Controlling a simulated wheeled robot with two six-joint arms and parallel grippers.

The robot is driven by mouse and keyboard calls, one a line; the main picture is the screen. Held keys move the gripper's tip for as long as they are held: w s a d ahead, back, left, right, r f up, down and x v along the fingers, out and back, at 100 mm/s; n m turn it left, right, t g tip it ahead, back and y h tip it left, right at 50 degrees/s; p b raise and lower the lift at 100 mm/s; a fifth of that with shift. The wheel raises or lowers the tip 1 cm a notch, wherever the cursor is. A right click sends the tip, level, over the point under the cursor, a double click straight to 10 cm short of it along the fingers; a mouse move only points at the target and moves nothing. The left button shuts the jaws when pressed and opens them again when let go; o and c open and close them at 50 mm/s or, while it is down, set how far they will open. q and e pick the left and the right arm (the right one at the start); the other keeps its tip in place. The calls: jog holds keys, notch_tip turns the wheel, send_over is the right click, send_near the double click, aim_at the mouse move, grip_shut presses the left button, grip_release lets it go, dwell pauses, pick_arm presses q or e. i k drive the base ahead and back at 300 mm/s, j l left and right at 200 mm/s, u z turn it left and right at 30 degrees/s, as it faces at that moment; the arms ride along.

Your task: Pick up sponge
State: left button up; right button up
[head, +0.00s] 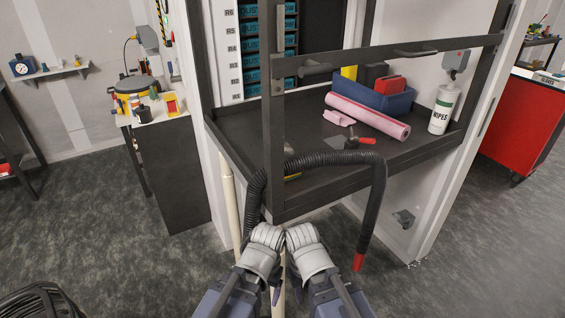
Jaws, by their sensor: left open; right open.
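No thing is clearly recognisable as the sponge. A small yellow object (292,177) lies low on the dark bench tray (318,185), mostly hidden behind the black hose and the front rail, and I cannot tell what it is. A small pink piece (338,118) lies in front of the pink roll (368,115). My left gripper (267,236) and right gripper (301,237) are side by side in front of the bench, below its front edge. Both are open and apart from these objects; their fingertips are hard to make out.
A black corrugated hose (322,158) with a red tip arches across the bench front, close above my grippers. A dark frame post (273,110) and rail cross the opening. A grey tool (350,142), blue bin (383,98) and wipes canister (442,109) occupy the tray.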

aim_at(290, 178)
jog(key=j+z, duration=0.35)
jog(key=j, duration=0.15)
jog(key=j+z, duration=0.3)
jog(key=j, duration=0.15)
jog(key=k+j+z, duration=0.15)
jog(key=j+z, duration=0.2)
jog(key=k+j+z, duration=0.2)
jog(key=j+z, duration=0.15)
jog(key=j, duration=0.2)
